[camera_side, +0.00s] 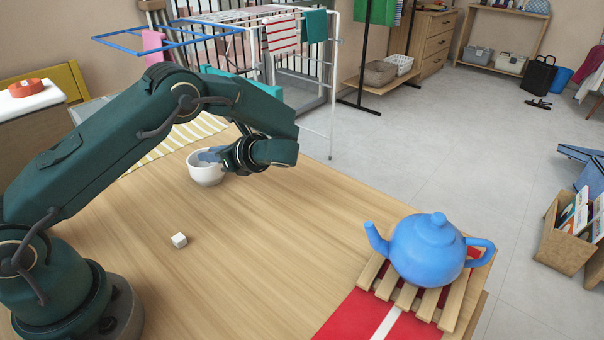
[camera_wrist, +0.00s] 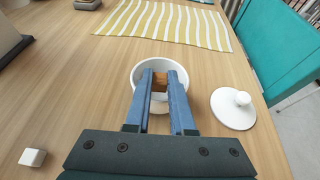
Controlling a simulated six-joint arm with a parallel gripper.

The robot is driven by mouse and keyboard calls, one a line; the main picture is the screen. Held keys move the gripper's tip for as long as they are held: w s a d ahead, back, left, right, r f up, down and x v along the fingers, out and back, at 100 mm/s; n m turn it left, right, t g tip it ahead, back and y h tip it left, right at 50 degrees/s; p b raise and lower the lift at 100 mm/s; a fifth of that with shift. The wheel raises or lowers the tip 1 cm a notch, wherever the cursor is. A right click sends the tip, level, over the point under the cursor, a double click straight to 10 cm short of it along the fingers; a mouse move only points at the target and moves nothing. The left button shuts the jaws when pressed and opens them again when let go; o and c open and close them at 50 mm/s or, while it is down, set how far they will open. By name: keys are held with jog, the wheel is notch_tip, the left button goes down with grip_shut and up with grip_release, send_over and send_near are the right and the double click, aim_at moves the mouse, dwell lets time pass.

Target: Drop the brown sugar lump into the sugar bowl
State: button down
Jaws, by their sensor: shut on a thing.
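A white sugar bowl (camera_side: 206,174) stands on the wooden table; it also shows in the wrist view (camera_wrist: 140,73). My gripper (camera_side: 207,155) is over the bowl, with its blue fingers reaching across the rim. In the wrist view, the fingers (camera_wrist: 160,80) are shut on the brown sugar lump (camera_wrist: 160,81), which shows between their tips over the bowl's opening. I cannot tell how far the lump is below the rim. The lump is hidden in the side view. The bowl's white lid (camera_wrist: 233,108) lies on the table to the right of the bowl in the wrist view.
A white sugar lump (camera_side: 179,240) lies on the table, also seen in the wrist view (camera_wrist: 32,157). A blue teapot (camera_side: 428,252) stands on a wooden trivet (camera_side: 449,309) at the right. A yellow-striped cloth (camera_wrist: 172,23) lies beyond the bowl.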

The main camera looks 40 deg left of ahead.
jog(key=c, duration=0.7)
grip_release()
jog(key=shift+d, duration=0.1)
jog(key=shift+v, duration=2.5)
jog(key=s+r+n+t+h, duration=0.2)
jog(key=s+r+n+h, duration=0.5)
jog(key=r, duration=0.5)
jog(key=s+d+f+n+t+h, duration=0.1)
jog(key=s+d+n+h, duration=0.1)
jog(key=s+d+n, duration=0.1)
jog(key=s+d+f+n+t+h, duration=0.1)
jog(key=s+d+n+t+h, duration=0.1)
jog(key=s+d+n, duration=0.1)
jog(key=s+d+f+n+t+h, duration=0.1)
jog(key=s+d+n+h, duration=0.1)
jog(key=s+d+n, duration=0.2)
jog(key=shift+s+d+f+t, duration=0.1)
jog(key=shift+s+d+t, duration=0.05)
jog(key=shift+d, duration=0.65)
jog(key=shift+s+d+f+t, duration=0.1)
jog(key=shift+s+d+t, duration=0.05)
jog(key=shift+d, duration=0.6)
